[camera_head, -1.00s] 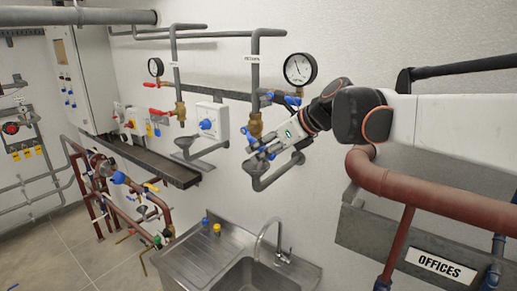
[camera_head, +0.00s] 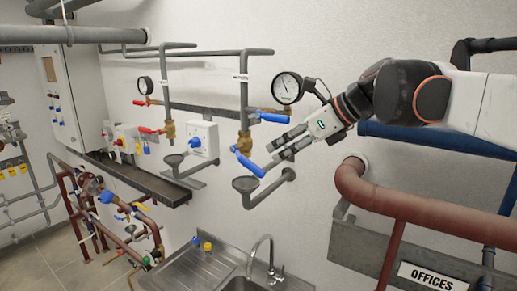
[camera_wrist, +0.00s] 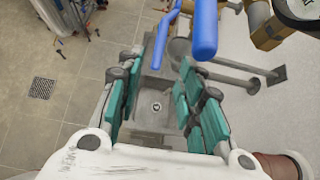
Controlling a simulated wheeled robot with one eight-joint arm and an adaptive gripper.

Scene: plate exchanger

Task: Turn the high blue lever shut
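The high blue lever (camera_head: 272,117) lies roughly level just below the round gauge, pointing right from its brass valve. It also shows as the thicker, nearer blue handle in the wrist view (camera_wrist: 205,28). A low blue lever (camera_head: 247,162) slants down to the right below it; the bent blue bar in the wrist view (camera_wrist: 164,38) looks like this one. My gripper (camera_head: 272,153) is below the high lever and right of the low lever. In the wrist view my gripper (camera_wrist: 172,65) has its teal-padded fingers apart with nothing between them. The high lever is outside the fingers, past the right one.
A gauge (camera_head: 287,87) sits close above my gripper. Grey drain funnels (camera_head: 245,184) hang below the valves. A red lever (camera_head: 150,130) is farther left. A red pipe (camera_head: 420,205) runs below my arm. A sink (camera_head: 235,284) stands below.

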